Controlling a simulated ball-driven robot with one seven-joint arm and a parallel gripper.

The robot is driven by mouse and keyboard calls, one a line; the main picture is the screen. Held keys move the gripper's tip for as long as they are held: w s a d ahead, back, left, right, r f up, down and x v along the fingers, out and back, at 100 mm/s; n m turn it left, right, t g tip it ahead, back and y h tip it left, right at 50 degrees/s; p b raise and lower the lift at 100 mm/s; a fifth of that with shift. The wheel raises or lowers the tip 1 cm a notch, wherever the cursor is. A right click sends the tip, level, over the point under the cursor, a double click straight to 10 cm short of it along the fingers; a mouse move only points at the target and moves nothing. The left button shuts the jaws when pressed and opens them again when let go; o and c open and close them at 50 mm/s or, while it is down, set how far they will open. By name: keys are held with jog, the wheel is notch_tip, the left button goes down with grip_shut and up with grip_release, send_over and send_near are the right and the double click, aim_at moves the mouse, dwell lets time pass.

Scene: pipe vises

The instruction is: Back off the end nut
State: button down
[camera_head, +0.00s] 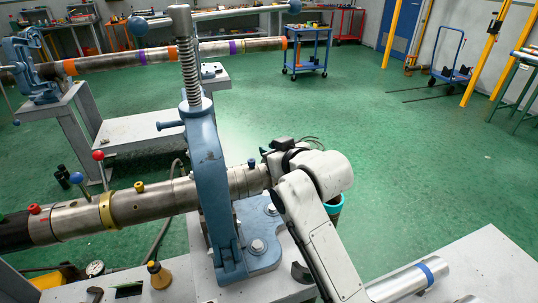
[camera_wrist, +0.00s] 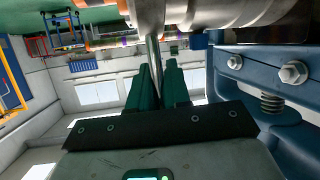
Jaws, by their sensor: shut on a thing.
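The pipe (camera_head: 160,198) runs through the blue vise (camera_head: 208,165). Its right end, with ringed metal sections where the end nut (camera_head: 245,181) appears to sit, meets my wrist. In the wrist view, my gripper (camera_wrist: 159,70) has two dark green fingers shut on a thin metal rod (camera_wrist: 153,48). The rod comes out of a shiny round metal part (camera_wrist: 147,14) at the top, beside the larger pipe body (camera_wrist: 235,12). The rod's far end between the fingers is hidden. In the head view my wrist hides the fingers and most of the nut.
The vise base with bolts (camera_wrist: 292,73) is close to the right of my gripper. A bench (camera_head: 490,265) holds a blue-banded tube (camera_head: 415,278) at lower right. Green floor (camera_head: 400,140) beyond is mostly clear.

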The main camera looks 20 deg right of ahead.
jog(key=shift+s+f+t+b, duration=0.1)
jog(key=shift+s+t+b, duration=0.25)
jog(key=shift+t+b, duration=0.05)
jog(key=shift+a, duration=0.1)
jog(key=c, duration=1.2)
grip_release()
jog(key=shift+o, duration=0.2)
jog(key=shift+s, duration=0.15)
jog(key=v, duration=1)
jog(key=shift+s, duration=0.3)
